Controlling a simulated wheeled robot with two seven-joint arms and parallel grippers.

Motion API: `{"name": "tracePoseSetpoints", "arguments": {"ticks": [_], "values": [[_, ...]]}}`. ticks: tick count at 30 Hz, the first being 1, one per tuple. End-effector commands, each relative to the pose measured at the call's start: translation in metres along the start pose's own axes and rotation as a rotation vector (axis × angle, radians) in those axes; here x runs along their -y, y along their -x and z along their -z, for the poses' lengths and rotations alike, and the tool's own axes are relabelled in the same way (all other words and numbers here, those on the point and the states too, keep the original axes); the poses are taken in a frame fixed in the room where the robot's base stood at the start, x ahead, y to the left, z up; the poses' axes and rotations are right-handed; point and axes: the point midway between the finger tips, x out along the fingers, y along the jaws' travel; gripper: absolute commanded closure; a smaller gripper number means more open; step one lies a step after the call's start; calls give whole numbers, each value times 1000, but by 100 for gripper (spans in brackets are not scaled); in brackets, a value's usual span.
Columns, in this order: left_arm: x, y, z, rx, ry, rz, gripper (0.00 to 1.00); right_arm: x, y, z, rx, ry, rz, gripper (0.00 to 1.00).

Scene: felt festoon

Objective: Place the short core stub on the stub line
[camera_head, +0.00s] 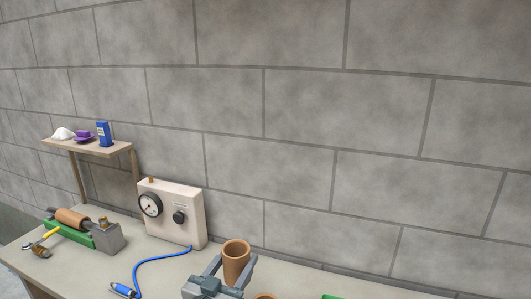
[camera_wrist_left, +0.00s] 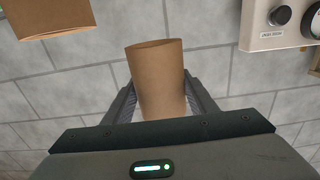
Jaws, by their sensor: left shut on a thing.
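A brown cardboard core (camera_head: 236,258), open at its top, stands between the fingers of my left gripper (camera_head: 232,268) at the front of the bench. In the left wrist view my left gripper (camera_wrist_left: 159,95) is shut on this core (camera_wrist_left: 158,75), with a finger on each side. A second brown core (camera_wrist_left: 50,14) is partly visible at the top left of that view. A brown rim (camera_head: 266,296) shows at the bottom edge of the head view. I cannot tell which core is the short stub. No stub line is visible. My right gripper is out of view.
A cream gauge box (camera_head: 182,213) stands on the bench (camera_head: 170,264) against the block wall. A blue hose (camera_head: 150,262) runs from it to a nozzle. A green and grey fixture (camera_head: 107,238) holds a brown roll at left. A small shelf (camera_head: 90,148) carries several items.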

Motion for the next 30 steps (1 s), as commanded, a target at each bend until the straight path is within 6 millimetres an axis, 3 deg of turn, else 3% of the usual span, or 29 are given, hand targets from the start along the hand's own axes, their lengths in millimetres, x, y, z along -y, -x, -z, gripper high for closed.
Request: {"name": "tracePoseSetpoints", "arguments": {"ticks": [1, 5, 7, 14, 21, 25, 30], "values": [[0, 0, 12, -2, 1, 0, 72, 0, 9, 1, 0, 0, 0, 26], [0, 0, 30, -4, 1, 0, 72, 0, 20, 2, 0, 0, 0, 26], [4, 9, 15, -1, 5, 20, 72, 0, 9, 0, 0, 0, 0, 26], [25, 44, 0, -6, 11, 104, 72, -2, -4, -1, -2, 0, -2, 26], [56, 98, -21, -5, 12, 235, 72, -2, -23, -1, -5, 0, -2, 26], [72, 124, -27, -3, 6, 301, 72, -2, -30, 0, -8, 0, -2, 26], [82, 141, -29, -2, 2, 343, 72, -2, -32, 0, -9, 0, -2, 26]]}}
